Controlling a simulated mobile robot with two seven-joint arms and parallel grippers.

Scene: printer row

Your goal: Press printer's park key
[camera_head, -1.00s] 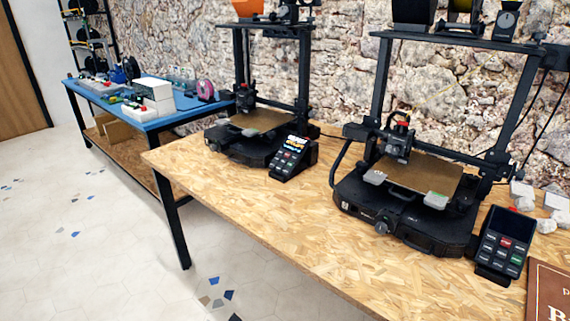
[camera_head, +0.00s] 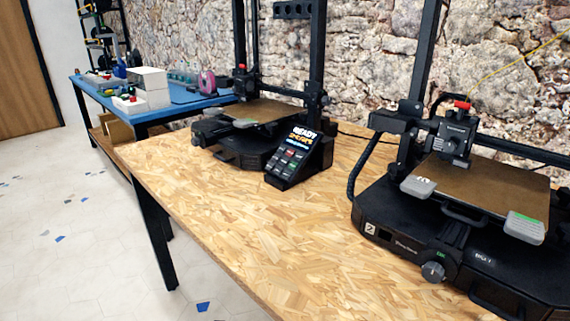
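Two black 3D printers stand on the chipboard table. The nearer printer (camera_head: 455,235) is at the right, cut by the frame edge, with a brown bed (camera_head: 485,185) and a knob on its front. The farther printer (camera_head: 235,150) stands left of it. Beside that one is a black control pad (camera_head: 298,160) with a lit screen (camera_head: 300,140) reading "READY" and rows of small keys (camera_head: 286,163), some red and green. The key labels are too small to read. Neither of my grippers is in view.
The chipboard table (camera_head: 240,215) is bare at its front and between the printers. Open tiled floor (camera_head: 75,235) lies at the left. A blue table (camera_head: 185,97) with boxes and small items stands farther back. A stone wall (camera_head: 380,60) runs behind.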

